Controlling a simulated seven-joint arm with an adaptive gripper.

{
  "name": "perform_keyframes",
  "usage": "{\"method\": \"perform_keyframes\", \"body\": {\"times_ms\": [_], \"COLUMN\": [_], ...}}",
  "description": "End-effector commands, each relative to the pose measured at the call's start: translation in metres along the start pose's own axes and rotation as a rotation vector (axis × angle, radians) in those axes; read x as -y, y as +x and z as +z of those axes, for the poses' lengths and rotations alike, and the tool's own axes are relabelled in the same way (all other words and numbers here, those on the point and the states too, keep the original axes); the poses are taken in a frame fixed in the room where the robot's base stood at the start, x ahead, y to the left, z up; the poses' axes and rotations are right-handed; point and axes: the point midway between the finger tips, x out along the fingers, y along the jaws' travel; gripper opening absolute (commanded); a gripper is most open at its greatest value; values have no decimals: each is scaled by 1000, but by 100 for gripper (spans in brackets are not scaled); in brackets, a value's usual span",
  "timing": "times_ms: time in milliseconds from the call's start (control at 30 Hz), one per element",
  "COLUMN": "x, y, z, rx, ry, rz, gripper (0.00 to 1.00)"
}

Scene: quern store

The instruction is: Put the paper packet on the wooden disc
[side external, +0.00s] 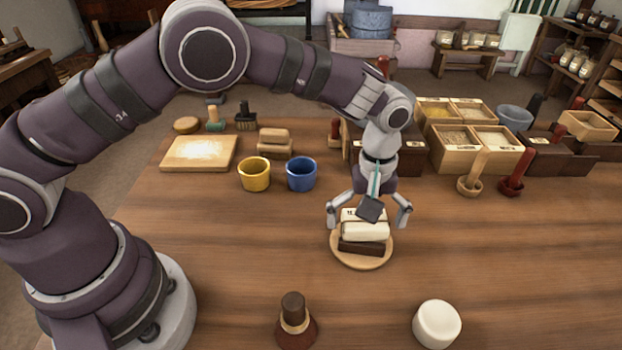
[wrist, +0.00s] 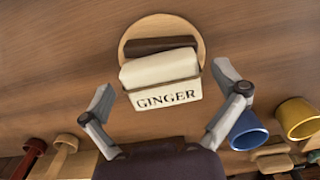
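The cream paper packet (side external: 366,231), marked GINGER, shows at the wooden disc; it also shows in the wrist view (wrist: 160,72). A dark brown block (side external: 360,247) lies on the disc, partly covered by the packet, and its edge shows in the wrist view (wrist: 158,45). The round wooden disc (side external: 362,263) lies on the table; its rim shows in the wrist view (wrist: 150,23). My gripper (side external: 368,223) is open above the disc, with one finger on each side of the packet. In the wrist view both fingers (wrist: 165,92) stand apart from the packet.
A yellow cup (side external: 254,175) and a blue cup (side external: 301,175) stand left of the disc. Wooden boxes of grain (side external: 455,160) stand behind right. A dark-handled stamp (side external: 295,325) and a white round piece (side external: 437,325) are in front. The table right of the disc is clear.

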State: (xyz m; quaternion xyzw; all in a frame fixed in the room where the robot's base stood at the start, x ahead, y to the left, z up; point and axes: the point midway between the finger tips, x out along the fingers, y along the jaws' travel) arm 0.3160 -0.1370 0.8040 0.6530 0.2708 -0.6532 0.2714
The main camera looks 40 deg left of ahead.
Motion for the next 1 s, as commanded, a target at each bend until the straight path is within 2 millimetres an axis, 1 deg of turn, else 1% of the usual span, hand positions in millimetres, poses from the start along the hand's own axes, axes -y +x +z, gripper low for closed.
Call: {"method": "perform_keyframes", "body": {"times_ms": [267, 367, 467, 700, 800, 1000], "x": [0, 0, -1, -2, -1, 2], "y": [0, -6, -24, -93, -114, -135], "z": [0, 0, -1, 0, 0, -1], "rx": [0, -1, -2, -3, -2, -3], "ry": [0, 1, 1, 1, 1, 8], "rz": [0, 2, 6, 8, 5, 8], "gripper": [100, 100, 100, 100, 100, 100]}}
